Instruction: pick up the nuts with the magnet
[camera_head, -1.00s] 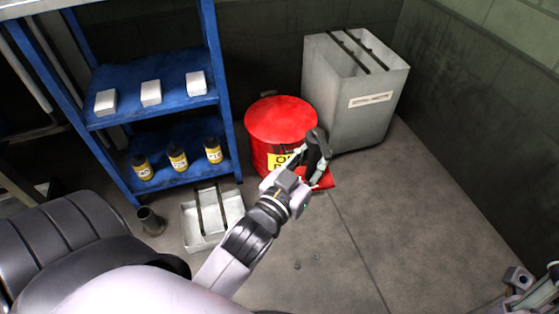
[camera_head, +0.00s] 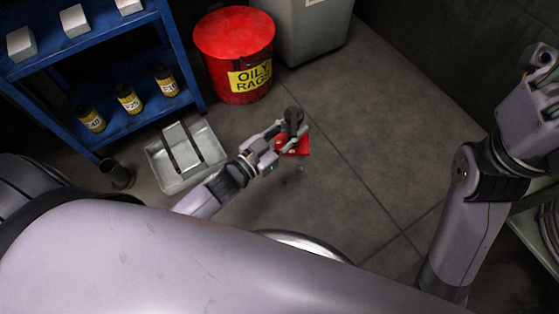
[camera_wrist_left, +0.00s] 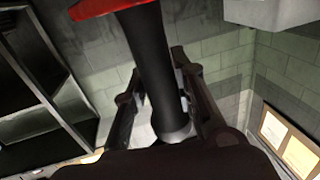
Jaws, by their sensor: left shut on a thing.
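My left gripper (camera_head: 284,130) is shut on the upright black handle of the magnet (camera_head: 293,114). The magnet's red plate (camera_head: 297,146) shows below the gripper, over the floor. In the left wrist view the black handle (camera_wrist_left: 150,60) passes between the fingers, and the red plate (camera_wrist_left: 108,6) is at the top edge. A small nut (camera_head: 300,169) lies on the floor just below the plate in the head view. Whether any nut clings under the plate is hidden. My right arm stands at the right; its fingers are not visible.
A metal tray (camera_head: 158,156) lies on the floor left of the magnet, beside a dark cup (camera_head: 116,174). A red oily-rags can (camera_head: 230,92), a blue shelf (camera_head: 95,40) and a grey bin (camera_head: 302,42) stand behind. Floor to the right is clear.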

